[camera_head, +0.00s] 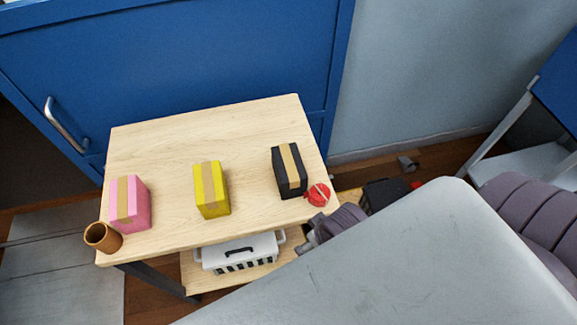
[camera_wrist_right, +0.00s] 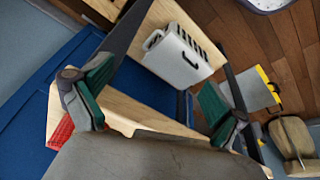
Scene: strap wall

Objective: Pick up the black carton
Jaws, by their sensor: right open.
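The black carton (camera_head: 289,171) stands on the light wooden table (camera_head: 160,160), towards its right side. A tan strip runs over its top and front. My right gripper (camera_wrist_right: 157,75) shows in the right wrist view, its two green-padded fingers spread wide with nothing gripped between them. The table's pale wood (camera_wrist_right: 130,110) lies beyond the fingers. I cannot make out the black carton in the right wrist view.
A yellow carton (camera_head: 211,190), a pink carton (camera_head: 130,204) and a brown cup (camera_head: 102,237) stand left of the black carton. A round red object (camera_head: 317,194) sits close to its right. A white crate (camera_head: 240,252) is on the lower shelf. The table's back is clear.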

